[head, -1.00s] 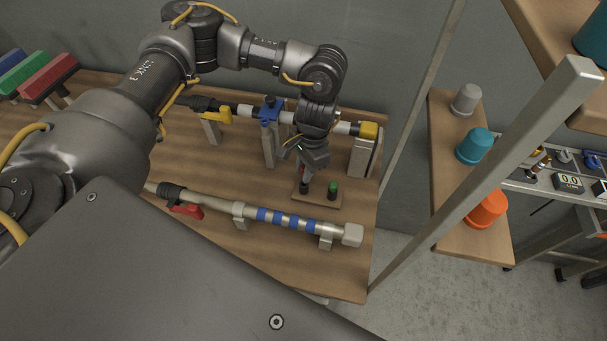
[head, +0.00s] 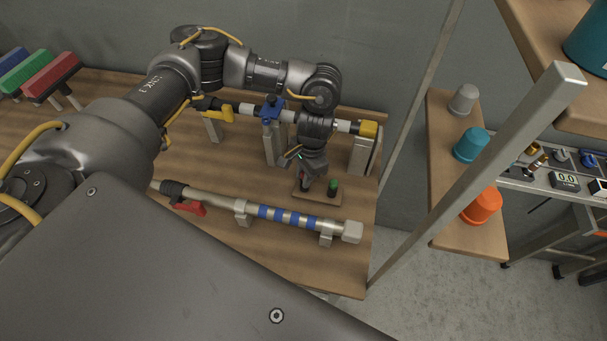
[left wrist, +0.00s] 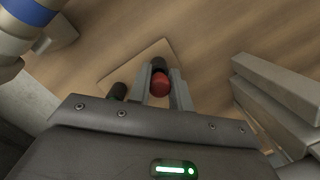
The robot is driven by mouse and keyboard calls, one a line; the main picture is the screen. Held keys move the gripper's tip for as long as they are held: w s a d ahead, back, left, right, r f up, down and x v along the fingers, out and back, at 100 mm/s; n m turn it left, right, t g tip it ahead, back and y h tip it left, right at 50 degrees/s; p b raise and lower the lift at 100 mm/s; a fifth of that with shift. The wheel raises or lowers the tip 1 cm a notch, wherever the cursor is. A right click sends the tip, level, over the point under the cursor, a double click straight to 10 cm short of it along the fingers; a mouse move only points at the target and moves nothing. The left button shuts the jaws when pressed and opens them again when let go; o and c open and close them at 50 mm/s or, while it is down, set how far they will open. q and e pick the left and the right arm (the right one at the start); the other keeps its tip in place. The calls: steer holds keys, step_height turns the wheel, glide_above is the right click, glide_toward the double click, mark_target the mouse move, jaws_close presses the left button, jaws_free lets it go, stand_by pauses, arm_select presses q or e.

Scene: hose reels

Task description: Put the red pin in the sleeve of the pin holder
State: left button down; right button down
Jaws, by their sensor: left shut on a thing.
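The pin holder is a small brown board (head: 318,199) on the bench, also in the left wrist view (left wrist: 135,63). A green pin (head: 333,183) stands in its right-hand black sleeve (head: 332,192). My left gripper (head: 306,183) points down over the holder's left-hand side. In the left wrist view, my left gripper (left wrist: 160,88) is shut on the red pin (left wrist: 160,84), whose round red end shows between the fingers. A black sleeve (left wrist: 159,64) shows just beyond the pin, in line with it. I cannot tell whether the pin is inside it. My right gripper is out of view.
A wand with blue bands (head: 290,217) lies on supports in front of the holder. Another bar with a yellow end (head: 368,129) runs behind it on posts. A metal upright (head: 470,175) and a shelf with coloured cups (head: 470,145) stand to the right.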

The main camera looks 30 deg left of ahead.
arm_select(q)
steer(key=c, duration=1.3)
jaws_free()
steer(key=shift+s+f, duration=0.3)
steer(key=shift+f, duration=0.2)
steer(key=shift+d, duration=0.1)
steer(key=shift+w+r, duration=0.1)
steer(key=shift+r, duration=0.35)
steer(key=r, duration=0.4)
steer(key=w+r+b, duration=0.1)
steer(key=r, duration=0.3)
steer(key=w+r+b, duration=0.1)
steer(key=r, duration=0.3)
steer(key=shift+d+r, duration=0.3)
steer(key=shift+d, duration=0.05)
